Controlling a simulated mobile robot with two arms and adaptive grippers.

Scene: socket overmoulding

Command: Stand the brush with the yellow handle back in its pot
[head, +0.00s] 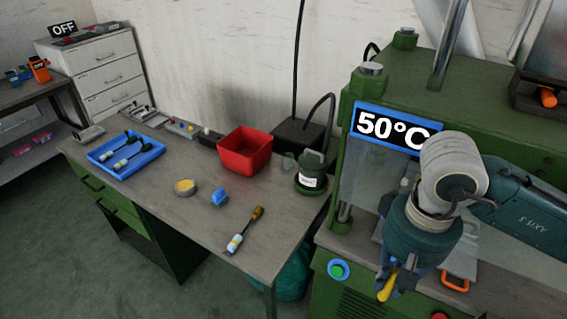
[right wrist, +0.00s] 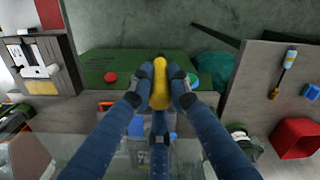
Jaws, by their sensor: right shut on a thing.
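My right gripper (head: 388,280) is in front of the green press at the right of the head view. In the right wrist view, its two blue fingers (right wrist: 160,90) are shut on a yellow handle (right wrist: 159,82), the brush's grip. The handle also shows in the head view (head: 388,286), pointing down and slightly tilted. The brush's bristle end is hidden. A dark green pot with a white label (head: 312,182) stands at the bench's right rear, well left of the gripper. I cannot tell for sure that it is the brush's pot. My left gripper is not in view.
On the grey bench (head: 190,225) are a red bin (head: 245,152), a blue tray (head: 125,155) with tools, a yellow-topped round tin (head: 185,187), a blue block (head: 219,198) and a brown-handled tool (head: 245,230). The green press (head: 345,185) with its 50°C sign stands beside the bench.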

